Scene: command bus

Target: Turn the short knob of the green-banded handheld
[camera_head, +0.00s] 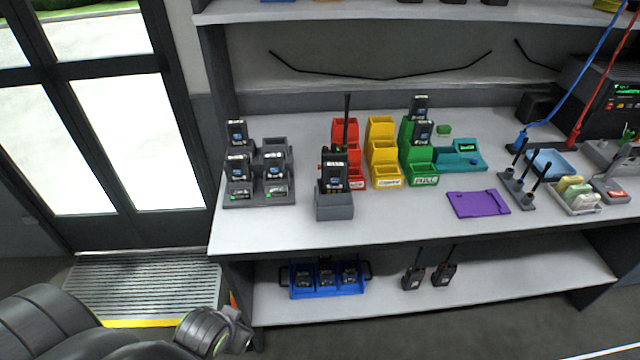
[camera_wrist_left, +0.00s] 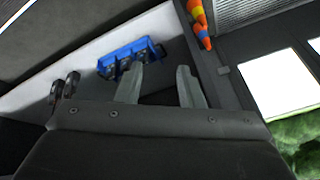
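A black handheld (camera_head: 334,172) with a tall antenna stands upright in a grey holder (camera_head: 334,207) near the front of the bench. Its band colour and its knobs are too small to tell. Two more black handhelds, one on the left (camera_head: 413,275) and one on the right (camera_head: 444,272), stand on the lower shelf; small dark shapes beside the blue carrier in the left wrist view (camera_wrist_left: 62,90) look like them. My left gripper (camera_wrist_left: 159,67) is open and empty, its fingers apart. It is low at the bottom left of the head view, below the bench top and away from the handhelds. My right gripper is not in view.
A charger with batteries (camera_head: 260,190), red (camera_head: 355,183), yellow (camera_head: 387,183) and green (camera_head: 424,181) bins and a purple mat (camera_head: 479,203) are on the bench (camera_head: 400,220). A blue carrier (camera_head: 327,289) sits on the lower shelf (camera_head: 520,275). A step (camera_head: 140,290) lies left.

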